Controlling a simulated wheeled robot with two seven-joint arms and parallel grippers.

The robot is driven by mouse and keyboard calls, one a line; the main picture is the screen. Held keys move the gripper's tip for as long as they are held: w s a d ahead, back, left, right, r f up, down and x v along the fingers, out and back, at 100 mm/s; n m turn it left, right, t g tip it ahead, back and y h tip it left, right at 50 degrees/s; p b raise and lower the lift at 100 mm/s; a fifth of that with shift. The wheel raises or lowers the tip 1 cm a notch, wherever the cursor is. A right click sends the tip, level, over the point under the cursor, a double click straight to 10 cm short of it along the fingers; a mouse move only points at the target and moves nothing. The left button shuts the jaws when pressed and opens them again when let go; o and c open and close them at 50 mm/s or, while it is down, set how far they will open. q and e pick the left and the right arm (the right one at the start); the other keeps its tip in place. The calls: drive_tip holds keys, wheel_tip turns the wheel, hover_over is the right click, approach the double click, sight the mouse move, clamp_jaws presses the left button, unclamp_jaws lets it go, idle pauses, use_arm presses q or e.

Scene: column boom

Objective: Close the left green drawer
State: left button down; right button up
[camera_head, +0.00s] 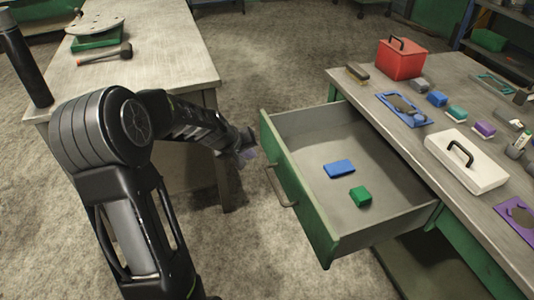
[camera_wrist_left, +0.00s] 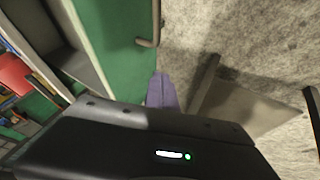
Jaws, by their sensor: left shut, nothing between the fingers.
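The green drawer (camera_head: 292,205) stands pulled out from the right-hand workbench, with its grey inside showing. A blue block (camera_head: 339,169) and a green block (camera_head: 360,197) lie in it. Its metal bar handle (camera_head: 280,187) is on the green front, and the handle also shows at the top of the left wrist view (camera_wrist_left: 152,24). My left gripper (camera_head: 247,153) is beside the outer face of the drawer front, near its far end. In the left wrist view its purple fingers (camera_wrist_left: 161,92) are together and empty, close to the green front; contact cannot be told. My right gripper is not seen.
The right workbench (camera_head: 350,90) carries a red box (camera_head: 401,59), a white case (camera_head: 466,160) and several small blocks and tools. A left table (camera_head: 165,45) with a hammer (camera_head: 105,54) stands behind my left arm. Carpeted floor lies between them.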

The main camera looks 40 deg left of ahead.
sight(272, 157)
use_arm(q)
drive_tip(key=w+f, duration=0.1)
drive_tip(key=w, duration=0.1)
drive_tip(key=w+d+f+p, duration=0.1)
drive_tip(key=w, duration=0.1)
drive_tip(key=w+d+f+p, duration=0.1)
drive_tip(key=w, duration=0.1)
drive_tip(key=shift+f, duration=0.25)
drive_tip(key=shift+d, duration=0.1)
